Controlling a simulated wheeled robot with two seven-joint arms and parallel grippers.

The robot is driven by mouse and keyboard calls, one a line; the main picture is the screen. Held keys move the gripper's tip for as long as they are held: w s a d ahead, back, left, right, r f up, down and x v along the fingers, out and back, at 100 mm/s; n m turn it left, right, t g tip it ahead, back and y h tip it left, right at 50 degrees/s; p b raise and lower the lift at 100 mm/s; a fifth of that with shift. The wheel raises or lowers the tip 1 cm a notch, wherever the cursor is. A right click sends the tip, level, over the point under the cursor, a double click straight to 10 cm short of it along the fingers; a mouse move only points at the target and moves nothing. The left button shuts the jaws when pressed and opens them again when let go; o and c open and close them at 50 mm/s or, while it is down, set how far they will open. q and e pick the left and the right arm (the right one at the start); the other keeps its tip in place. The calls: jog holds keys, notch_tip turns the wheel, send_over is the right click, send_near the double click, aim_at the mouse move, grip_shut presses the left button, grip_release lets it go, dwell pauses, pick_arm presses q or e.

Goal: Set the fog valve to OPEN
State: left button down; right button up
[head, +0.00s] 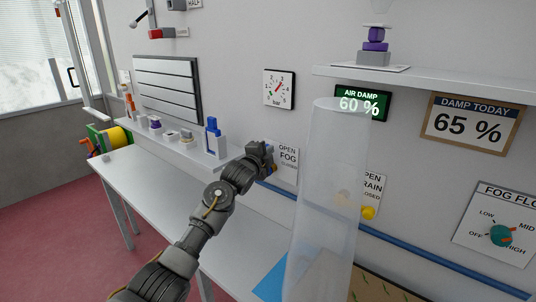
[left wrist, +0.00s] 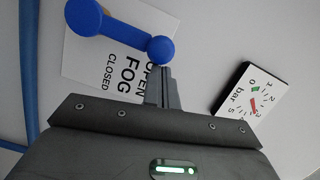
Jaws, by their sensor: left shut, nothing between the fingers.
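The FOG sign (head: 288,156) is on the wall, with OPEN at its top and CLOSED at its bottom. In the left wrist view the sign (left wrist: 100,62) is turned on its side. The fog valve's blue lever (left wrist: 122,31) has its hub beside the sign and its round knob end by the word OPEN. My left gripper (head: 267,149) is shut and empty at the sign. In the left wrist view its fingertips (left wrist: 166,72) are right by the knob; I cannot tell if they touch. In the head view the lever is mostly hidden behind the gripper. My right gripper is not seen.
A clear upright tube (head: 325,200) stands right of my left arm, partly before the DRAIN sign (head: 373,190) and yellow knob (head: 368,213). A blue pipe (head: 430,260) runs along the wall. A gauge (head: 279,89) hangs above the FOG sign. The white bench (head: 150,190) is largely clear.

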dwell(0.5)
pick_arm(q)
jog(key=s+r+b, duration=0.1)
jog(key=s+b, duration=0.2)
jog(key=s, duration=0.8)
jog(key=shift+s+a+r, duration=0.2)
jog(key=shift+a+r, duration=0.1)
jog(key=shift+r, duration=0.05)
jog(key=shift+f, duration=0.1)
